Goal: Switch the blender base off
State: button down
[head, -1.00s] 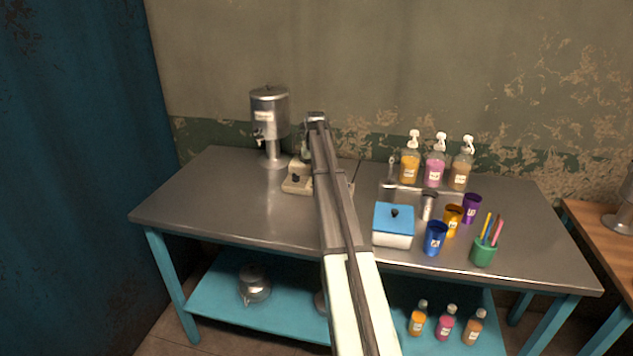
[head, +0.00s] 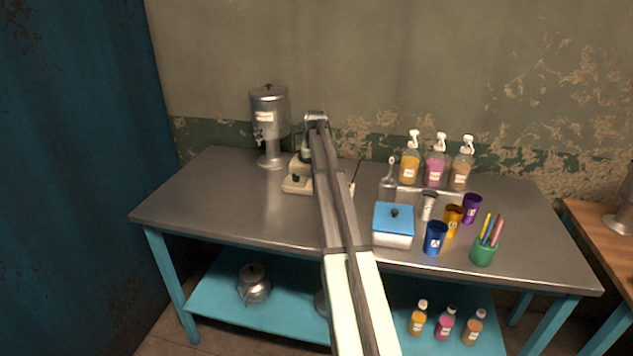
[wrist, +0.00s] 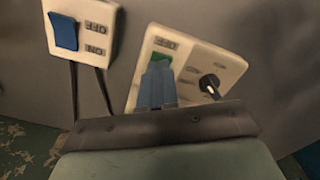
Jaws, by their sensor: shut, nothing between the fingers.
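The blender base (head: 293,186) is a cream block with a dark dial, at the back of the steel table just left of my arm. The arm covers part of it. In the wrist view the base (wrist: 222,66) shows a black dial (wrist: 209,85), an OFF label and a green switch (wrist: 161,58). My gripper (wrist: 158,68) is shut and empty, with its blue-grey fingertips right at the green switch and covering part of it. I cannot tell whether they touch it. The label at the other end of the switch is hidden.
A separate cream switch box (wrist: 98,32) with a blue rocker and two cables is near the base. A metal dispenser (head: 269,115) stands behind left. Pump bottles (head: 435,163), a blue-lidded box (head: 393,226) and cups (head: 435,238) stand right of my arm. The table's left front is clear.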

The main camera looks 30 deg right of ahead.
jog(key=shift+r, duration=3)
